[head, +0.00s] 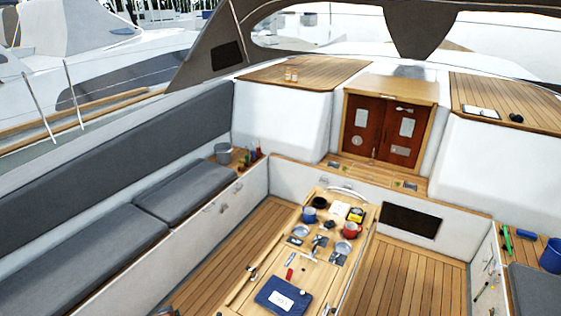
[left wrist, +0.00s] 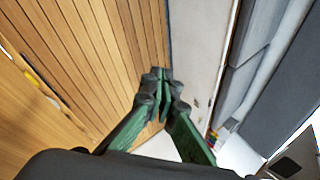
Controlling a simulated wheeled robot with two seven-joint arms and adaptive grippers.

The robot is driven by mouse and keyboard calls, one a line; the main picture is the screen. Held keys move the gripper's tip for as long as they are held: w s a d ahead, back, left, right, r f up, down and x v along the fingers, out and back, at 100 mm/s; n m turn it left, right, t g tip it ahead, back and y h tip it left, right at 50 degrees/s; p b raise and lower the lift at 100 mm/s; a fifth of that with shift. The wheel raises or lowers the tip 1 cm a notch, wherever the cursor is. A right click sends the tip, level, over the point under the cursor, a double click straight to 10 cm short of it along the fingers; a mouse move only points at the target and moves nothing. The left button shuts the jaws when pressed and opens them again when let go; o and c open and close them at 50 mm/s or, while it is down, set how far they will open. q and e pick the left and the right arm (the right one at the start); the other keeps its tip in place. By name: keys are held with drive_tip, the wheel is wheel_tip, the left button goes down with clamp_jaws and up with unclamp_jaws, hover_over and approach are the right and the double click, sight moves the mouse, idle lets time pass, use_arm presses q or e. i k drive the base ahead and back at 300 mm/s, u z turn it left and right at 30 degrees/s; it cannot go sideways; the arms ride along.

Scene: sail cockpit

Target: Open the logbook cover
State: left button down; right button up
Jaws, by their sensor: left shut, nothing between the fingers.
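The logbook (head: 284,298) is a dark blue book with a white label on its cover. My left gripper (left wrist: 163,84) has green fingers with dark tips, shut and empty in the left wrist view. It is over the wooden cockpit floor near a white bench side, apart from the logbook, which I cannot make out in that view. My right gripper is in neither view.
On the table beyond the logbook are a red pen-like object (head: 290,273), a red mug (head: 350,230), a blue mug (head: 309,215), metal bowls and small tools. Grey-cushioned benches (head: 90,258) flank the left. The floor (head: 410,280) right of the table is clear.

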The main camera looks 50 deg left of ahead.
sight(286, 299)
drive_tip(key=k, duration=1)
drive_tip(key=z, duration=0.05)
